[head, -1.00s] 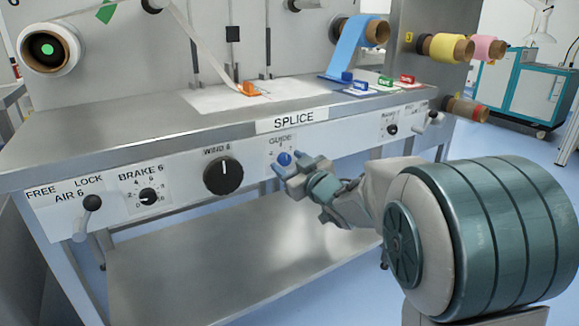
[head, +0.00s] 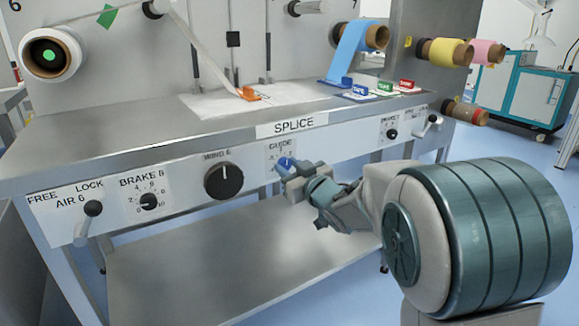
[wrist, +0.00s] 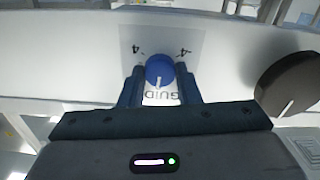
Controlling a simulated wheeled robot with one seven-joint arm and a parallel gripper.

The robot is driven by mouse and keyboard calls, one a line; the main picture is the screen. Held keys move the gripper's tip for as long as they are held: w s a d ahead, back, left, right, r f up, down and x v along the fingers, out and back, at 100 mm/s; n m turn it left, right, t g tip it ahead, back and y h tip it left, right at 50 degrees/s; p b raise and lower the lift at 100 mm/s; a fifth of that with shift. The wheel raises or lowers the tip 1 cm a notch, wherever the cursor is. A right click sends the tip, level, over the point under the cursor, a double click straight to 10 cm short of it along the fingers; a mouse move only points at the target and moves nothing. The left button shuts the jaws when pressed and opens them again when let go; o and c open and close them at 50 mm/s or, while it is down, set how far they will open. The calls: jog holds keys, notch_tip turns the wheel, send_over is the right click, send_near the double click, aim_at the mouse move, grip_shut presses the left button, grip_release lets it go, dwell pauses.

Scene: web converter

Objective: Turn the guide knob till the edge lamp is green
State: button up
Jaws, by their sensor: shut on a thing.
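The guide knob (head: 286,163) is a small blue round knob on the front panel, under the "GUIDE" label. It also shows in the wrist view (wrist: 159,70), with a white pointer line towards the "GUIDE" lettering, which appears upside down there. A "4" mark stands on each side of the dial. My gripper (head: 284,168) is at the knob, its two dark fingers on either side of it in the wrist view (wrist: 159,78), shut on it. In the head view the fingers partly hide the knob. I cannot make out an edge lamp in either view.
The black wind knob (head: 224,180) is left of the guide knob and close to my gripper in the wrist view (wrist: 290,83). The brake knob (head: 149,201) and air lever (head: 92,209) are further left. The steel table edge (head: 160,168) overhangs the panel.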

jog(key=shift+m+p, duration=1.15)
jog(key=shift+m, duration=1.05)
jog(key=o, duration=1)
jog(key=shift+p+v, duration=1.4)
jog(key=shift+v, duration=5.5)
